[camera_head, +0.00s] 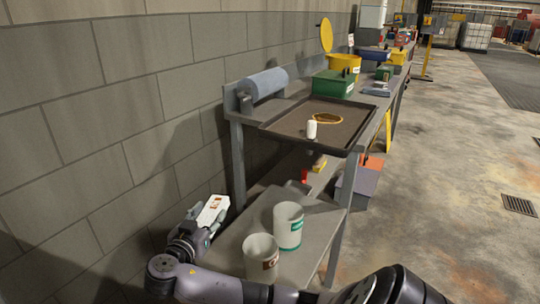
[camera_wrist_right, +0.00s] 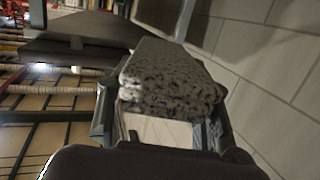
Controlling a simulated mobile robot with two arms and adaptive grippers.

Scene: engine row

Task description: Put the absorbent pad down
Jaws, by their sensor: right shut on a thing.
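My right gripper (camera_head: 204,226) is at the lower left of the head view, beside the block wall. It is shut on the absorbent pad (camera_head: 213,209), whose visible face is white with a small reddish mark. In the right wrist view the pad (camera_wrist_right: 172,75) shows as a thick, folded, speckled grey bundle between the fingers (camera_wrist_right: 162,128), with a pale patch near them. The pad is held left of the bench, apart from the tray (camera_head: 275,127). My left gripper is out of view.
A blue-grey roll (camera_head: 264,83) and green bin (camera_head: 333,83) stand behind. Two white buckets (camera_head: 289,226) (camera_head: 261,259) stand on the lower shelf (camera_head: 248,228).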

